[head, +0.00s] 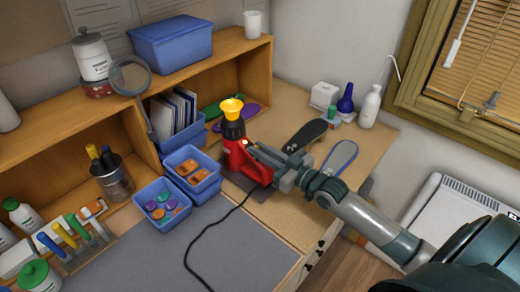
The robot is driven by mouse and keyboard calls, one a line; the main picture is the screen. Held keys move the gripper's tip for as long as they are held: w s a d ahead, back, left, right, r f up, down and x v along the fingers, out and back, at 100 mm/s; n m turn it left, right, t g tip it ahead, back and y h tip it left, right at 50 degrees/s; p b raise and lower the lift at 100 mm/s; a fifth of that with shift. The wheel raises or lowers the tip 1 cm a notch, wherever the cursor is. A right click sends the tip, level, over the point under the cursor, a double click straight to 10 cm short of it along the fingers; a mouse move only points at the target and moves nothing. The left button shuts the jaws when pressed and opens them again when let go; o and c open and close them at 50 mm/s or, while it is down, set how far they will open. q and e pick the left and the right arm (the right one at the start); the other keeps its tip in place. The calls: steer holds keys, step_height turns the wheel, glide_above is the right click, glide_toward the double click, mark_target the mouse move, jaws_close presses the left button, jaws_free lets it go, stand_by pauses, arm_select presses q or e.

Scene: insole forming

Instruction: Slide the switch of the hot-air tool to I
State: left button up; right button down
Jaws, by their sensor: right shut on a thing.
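The hot-air tool (238,160) stands upright on a dark pad, with a red body, a black upper part and a yellow nozzle (233,108) pointing up. A small bright spot shows on its side near the gripper. My right gripper (263,157) comes in from the right and is shut at the tool's side, its fingers against the red body. The switch and its setting are hidden or too small to make out. My left gripper is out of view.
A black cord (215,232) runs from the tool over the grey mat (250,250). Blue bins (160,208) stand close left of the tool. Insoles (341,158) lie behind my right gripper. A white bottle (370,107) stands at the back. The mat's front is clear.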

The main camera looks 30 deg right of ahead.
steer(key=c, duration=1.8)
jaws_free()
steer(key=shift+s, duration=0.1)
steer(key=shift+s+d+f, duration=0.1)
steer(key=shift+s+d, duration=0.05)
steer(key=shift+s, duration=0.2)
steer(key=b+v, duration=0.5)
steer(key=v, duration=1.1)
steer(key=shift+s, duration=0.25)
steer(key=shift+d, duration=0.1)
